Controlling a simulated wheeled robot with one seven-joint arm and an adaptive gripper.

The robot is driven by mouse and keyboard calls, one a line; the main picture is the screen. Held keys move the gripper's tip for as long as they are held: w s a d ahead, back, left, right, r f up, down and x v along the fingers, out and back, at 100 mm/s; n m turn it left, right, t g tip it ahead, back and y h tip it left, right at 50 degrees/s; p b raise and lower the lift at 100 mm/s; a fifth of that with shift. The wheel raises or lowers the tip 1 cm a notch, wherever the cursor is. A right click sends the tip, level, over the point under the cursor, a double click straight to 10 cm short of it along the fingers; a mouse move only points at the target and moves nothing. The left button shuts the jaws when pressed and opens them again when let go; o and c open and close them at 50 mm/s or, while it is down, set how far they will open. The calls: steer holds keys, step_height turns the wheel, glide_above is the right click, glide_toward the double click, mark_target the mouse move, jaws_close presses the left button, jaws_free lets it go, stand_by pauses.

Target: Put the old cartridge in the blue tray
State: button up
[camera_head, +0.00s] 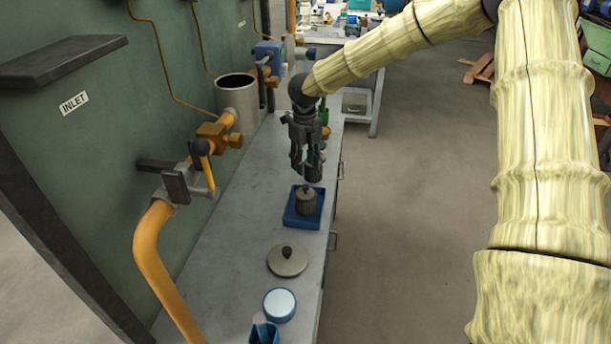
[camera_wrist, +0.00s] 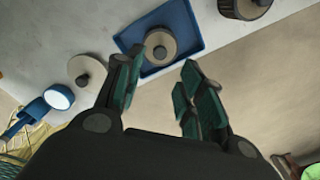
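The blue tray (camera_head: 290,216) sits on the bench near its right edge. A grey-brown ribbed cartridge (camera_head: 306,204) with a dark knob stands upright inside it. In the wrist view the same tray (camera_wrist: 190,22) holds this cartridge (camera_wrist: 163,47), seen from above. My gripper (camera_head: 308,168) is above and just beyond the tray. In the wrist view my gripper (camera_wrist: 160,92) has its fingers apart with nothing between them. A second, darker ribbed cylinder (camera_wrist: 238,8) stands outside the tray. I cannot tell from its look whether the tray's cartridge is the old one.
An open grey cylinder (camera_head: 237,98) stands by the green wall. An orange pipe with a valve (camera_head: 205,150) juts over the bench's left side.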

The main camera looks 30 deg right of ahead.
steer(key=shift+r, duration=1.35)
